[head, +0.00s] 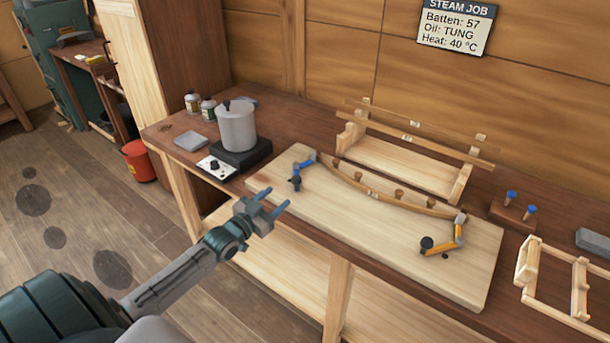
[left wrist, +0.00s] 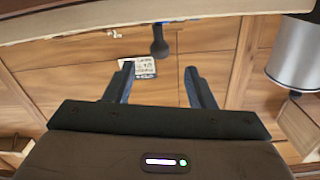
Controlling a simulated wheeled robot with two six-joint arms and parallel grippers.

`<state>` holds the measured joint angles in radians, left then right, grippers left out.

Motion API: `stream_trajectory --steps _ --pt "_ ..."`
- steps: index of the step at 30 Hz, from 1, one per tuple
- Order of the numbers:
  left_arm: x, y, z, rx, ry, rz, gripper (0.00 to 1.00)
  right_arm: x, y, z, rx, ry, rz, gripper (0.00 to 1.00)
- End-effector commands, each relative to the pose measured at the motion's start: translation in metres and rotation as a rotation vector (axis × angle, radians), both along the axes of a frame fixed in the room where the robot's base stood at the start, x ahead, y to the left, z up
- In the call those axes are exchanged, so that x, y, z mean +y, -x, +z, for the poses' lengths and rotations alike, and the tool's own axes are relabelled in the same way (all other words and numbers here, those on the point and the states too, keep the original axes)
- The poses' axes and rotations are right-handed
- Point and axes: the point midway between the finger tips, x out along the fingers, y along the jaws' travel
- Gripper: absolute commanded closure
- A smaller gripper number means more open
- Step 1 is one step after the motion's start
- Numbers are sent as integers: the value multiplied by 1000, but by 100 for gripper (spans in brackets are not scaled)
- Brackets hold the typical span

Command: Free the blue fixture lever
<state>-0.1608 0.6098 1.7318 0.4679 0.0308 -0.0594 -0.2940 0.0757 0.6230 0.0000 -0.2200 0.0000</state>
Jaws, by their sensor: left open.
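The blue fixture lever (head: 299,170) stands at the left end of the pale bending board (head: 380,255), by the left end of a curved wooden batten (head: 352,184). It has a dark knob (head: 294,181) at its near end. In the left wrist view, which looks upside down, a dark knob (left wrist: 159,47) with a bit of blue shows beyond the fingertips, centred between them. My left gripper (head: 277,199) is open and empty, just short of the lever near the board's front left edge, apart from it. My right gripper is out of view.
An orange lever (head: 459,232) with a black knob stands at the batten's right end. A grey pot (head: 237,125) on a hot plate (head: 240,155) stands left of the board. A wooden rack (head: 405,165) is behind. The board's front middle is clear.

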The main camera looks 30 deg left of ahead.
Motion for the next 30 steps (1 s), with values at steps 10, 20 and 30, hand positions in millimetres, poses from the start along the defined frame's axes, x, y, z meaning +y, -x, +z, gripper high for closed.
stream_trajectory --steps 10,20,30 --pt "-3 -38 -7 -4 2 3 50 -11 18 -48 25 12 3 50" --pt "-8 -87 -3 0 4 2 50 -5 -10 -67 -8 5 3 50" --pt "-10 -105 -2 3 1 2 50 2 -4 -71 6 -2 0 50"
